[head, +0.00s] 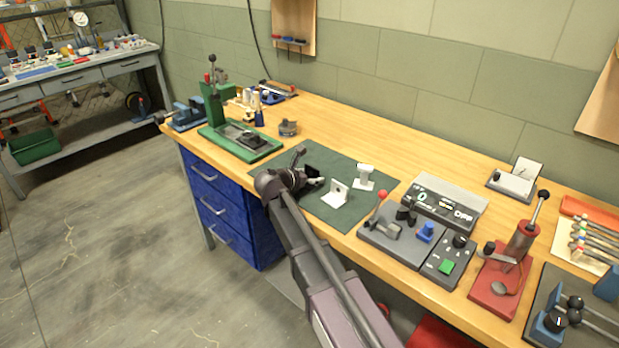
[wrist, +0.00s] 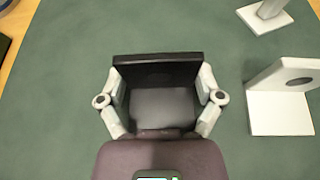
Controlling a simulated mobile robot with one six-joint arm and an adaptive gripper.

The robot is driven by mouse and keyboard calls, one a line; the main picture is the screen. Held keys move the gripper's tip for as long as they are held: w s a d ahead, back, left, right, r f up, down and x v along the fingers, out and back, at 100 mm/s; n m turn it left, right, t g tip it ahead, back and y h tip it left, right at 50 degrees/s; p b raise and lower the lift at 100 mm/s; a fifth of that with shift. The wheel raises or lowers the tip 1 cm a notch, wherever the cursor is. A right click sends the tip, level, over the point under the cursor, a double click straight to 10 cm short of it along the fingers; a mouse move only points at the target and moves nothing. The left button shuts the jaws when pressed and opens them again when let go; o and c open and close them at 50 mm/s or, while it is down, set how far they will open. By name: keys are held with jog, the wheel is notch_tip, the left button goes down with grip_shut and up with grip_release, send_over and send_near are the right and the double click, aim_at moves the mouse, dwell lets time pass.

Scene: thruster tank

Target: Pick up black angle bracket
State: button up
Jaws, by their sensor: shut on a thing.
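The black angle bracket (wrist: 158,70) is between the two fingers of my gripper (wrist: 160,98) in the wrist view. Its upright plate stands across the far side, and its flat plate lies between the fingers. My gripper is shut on it. In the head view the bracket (head: 312,172) shows only as a small dark shape at the end of my gripper (head: 305,180), over the green mat (head: 335,210). My arm and gripper hide much of it there. I cannot tell whether the bracket touches the mat.
A white angle bracket (head: 336,194) stands on the mat just right of my gripper, also seen in the wrist view (wrist: 285,105). A white stand-like part (head: 364,177) is behind it. A control box with a red-knobbed lever (head: 395,230) is right of the mat. A green press (head: 240,143) is left.

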aim_at(311, 168)
jog(key=shift+r, duration=0.15)
notch_tip(311, 168, up, 3)
jog(key=p, duration=0.3)
jog(key=shift+r+p, duration=0.2)
jog(key=shift+p, duration=0.15)
jog(key=s+a, duration=0.4)
jog(key=s, duration=0.3)
jog(key=s+a+r+p, duration=0.1)
jog(key=s+a, duration=0.2)
jog(key=s, duration=0.4)
jog(key=shift+a+r, duration=0.15)
jog(key=shift+a, duration=0.2)
jog(key=shift+r, duration=0.1)
notch_tip(311, 168, up, 9)
jog(key=p, duration=1)
jog(key=shift+r, duration=0.15)
